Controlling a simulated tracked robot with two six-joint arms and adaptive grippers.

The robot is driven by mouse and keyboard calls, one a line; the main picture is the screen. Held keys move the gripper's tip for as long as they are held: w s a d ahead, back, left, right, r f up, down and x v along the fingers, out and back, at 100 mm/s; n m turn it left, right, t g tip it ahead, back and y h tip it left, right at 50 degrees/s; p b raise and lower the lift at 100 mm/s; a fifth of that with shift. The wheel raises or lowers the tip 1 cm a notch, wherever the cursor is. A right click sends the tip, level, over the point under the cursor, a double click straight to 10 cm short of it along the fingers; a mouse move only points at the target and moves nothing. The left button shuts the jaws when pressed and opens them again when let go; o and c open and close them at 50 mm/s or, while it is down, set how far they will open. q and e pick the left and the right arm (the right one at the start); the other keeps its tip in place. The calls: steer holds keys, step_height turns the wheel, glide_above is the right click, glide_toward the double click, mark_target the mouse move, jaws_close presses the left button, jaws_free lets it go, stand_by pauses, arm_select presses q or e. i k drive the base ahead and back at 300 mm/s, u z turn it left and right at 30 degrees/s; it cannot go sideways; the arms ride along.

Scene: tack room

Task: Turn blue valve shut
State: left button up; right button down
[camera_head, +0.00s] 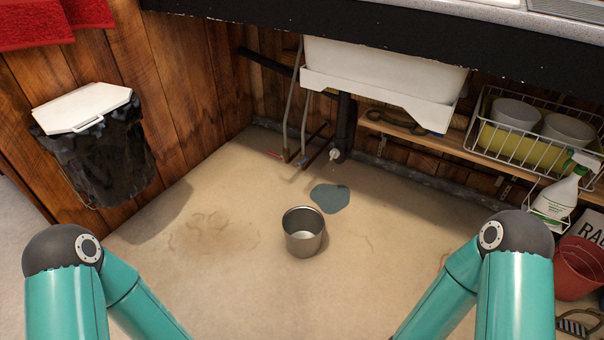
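Two thin supply pipes (304,100) run down from under the white sink basin (380,78) to low fittings near the back wall. A small red part (275,155) shows at the left of these fittings. A small dark fitting (304,164) sits to its right at the pipe foot. It is too small to tell whether it is the blue valve or how its handle is turned. Both my teal arms show at the bottom left and right. Their grippers are outside the picture.
A metal pot (303,232) stands on the floor before a dark puddle (330,198). A black drain pipe (344,125) stands right of the pipes. A bin (100,165) is left; a wire basket (530,135), spray bottle (558,195) and red bucket (580,268) are right.

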mark_target(299, 164)
steer(key=u, duration=0.7)
steer(key=i, duration=1.55)
steer(key=z, duration=0.15)
